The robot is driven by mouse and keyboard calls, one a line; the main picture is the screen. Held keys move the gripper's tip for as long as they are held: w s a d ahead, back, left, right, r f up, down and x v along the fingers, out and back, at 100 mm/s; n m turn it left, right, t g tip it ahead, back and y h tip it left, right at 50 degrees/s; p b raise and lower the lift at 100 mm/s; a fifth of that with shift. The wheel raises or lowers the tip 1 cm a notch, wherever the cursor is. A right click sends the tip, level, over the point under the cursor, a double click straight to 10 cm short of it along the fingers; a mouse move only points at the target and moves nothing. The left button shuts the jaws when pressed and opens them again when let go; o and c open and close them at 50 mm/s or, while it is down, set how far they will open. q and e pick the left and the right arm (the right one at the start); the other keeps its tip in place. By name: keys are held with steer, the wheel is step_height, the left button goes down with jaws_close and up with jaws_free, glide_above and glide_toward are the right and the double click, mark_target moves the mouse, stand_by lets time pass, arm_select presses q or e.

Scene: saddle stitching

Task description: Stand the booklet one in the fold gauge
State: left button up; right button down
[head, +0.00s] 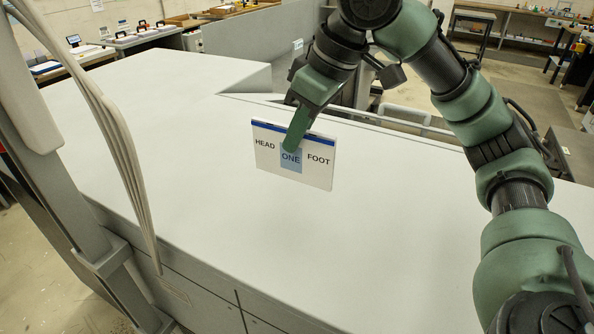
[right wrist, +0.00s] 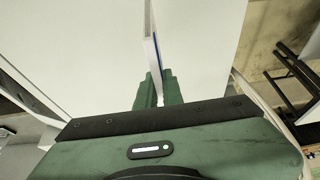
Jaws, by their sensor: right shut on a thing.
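Booklet one (head: 318,172) is a white panel with a blue strip along its top edge and the words HEAD, ONE and FOOT on its face. My right gripper (head: 296,138) is shut on its top edge near the middle and holds it upright, slightly tilted, over the large white surface. In the right wrist view the booklet (right wrist: 150,30) shows edge-on between the green fingers (right wrist: 159,88). Whether its lower edge touches the surface, I cannot tell. No fold gauge can be made out in either view. My left gripper is not in view.
The large white machine top (head: 160,130) is bare around the booklet. A grey rail (head: 405,112) runs behind its far edge. Benches with trays (head: 140,35) stand at the back left, and another bench (head: 520,22) stands at the back right.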

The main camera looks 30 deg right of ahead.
mark_target(297, 168)
step_height(297, 168, down, 3)
steer(key=shift+s+r, duration=0.1)
steer(key=shift+s, duration=0.05)
step_height(297, 168, down, 4)
steer(key=shift+r, duration=0.25)
steer(key=shift+f, duration=0.15)
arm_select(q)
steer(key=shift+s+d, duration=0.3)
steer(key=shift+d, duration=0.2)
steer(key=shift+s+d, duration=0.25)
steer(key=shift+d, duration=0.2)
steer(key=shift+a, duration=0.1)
arm_select(e)
steer(key=shift+a+f, duration=0.1)
steer(key=c, duration=1.5)
jaws_free()
steer(key=shift+c, duration=0.2)
